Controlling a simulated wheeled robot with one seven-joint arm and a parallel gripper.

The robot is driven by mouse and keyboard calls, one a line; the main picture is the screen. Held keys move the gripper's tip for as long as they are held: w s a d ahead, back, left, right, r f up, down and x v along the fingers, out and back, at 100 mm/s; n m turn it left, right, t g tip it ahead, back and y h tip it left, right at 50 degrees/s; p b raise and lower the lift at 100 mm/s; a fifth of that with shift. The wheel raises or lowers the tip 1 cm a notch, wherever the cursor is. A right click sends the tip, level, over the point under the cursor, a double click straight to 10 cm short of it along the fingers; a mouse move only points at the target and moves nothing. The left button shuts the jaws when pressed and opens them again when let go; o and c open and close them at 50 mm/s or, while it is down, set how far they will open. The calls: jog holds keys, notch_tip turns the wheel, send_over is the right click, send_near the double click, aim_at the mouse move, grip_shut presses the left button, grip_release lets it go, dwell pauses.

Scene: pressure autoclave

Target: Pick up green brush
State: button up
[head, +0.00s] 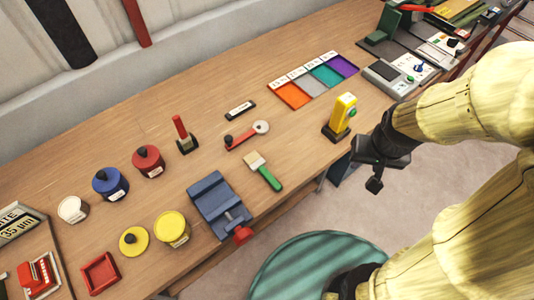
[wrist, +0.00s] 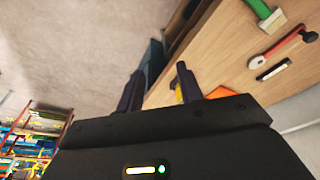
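The green brush (head: 264,172) lies flat on the wooden bench. Its pale bristle head points up-left and its green handle points to the front edge. Its green handle also shows at the top of the wrist view (wrist: 258,8). My gripper (head: 374,184) is off the bench's front edge, to the right of the brush and apart from it. In the wrist view its two dark fingers (wrist: 158,86) stand apart with nothing between them.
A blue vise (head: 218,204) stands left of the brush, and a yellow device (head: 340,115) stands to its right. A red-handled tool (head: 247,136) lies behind it. Jars, a coloured tray (head: 314,82) and a green round surface (head: 315,265) are around. Bare wood lies right of the brush.

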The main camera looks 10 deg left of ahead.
jog(key=shift+w, duration=0.3)
jog(key=shift+s, duration=0.1)
jog(key=shift+o, duration=1.2)
jog(key=shift+a, duration=0.2)
jog(key=w+a+f+n+g, duration=0.1)
jog(key=a+n, duration=0.9)
jog(key=a, duration=1.4)
jog(key=shift+w+f+g+b, duration=0.15)
jog(key=shift+w+g+b, duration=0.3)
jog(key=shift+w+g, duration=0.4)
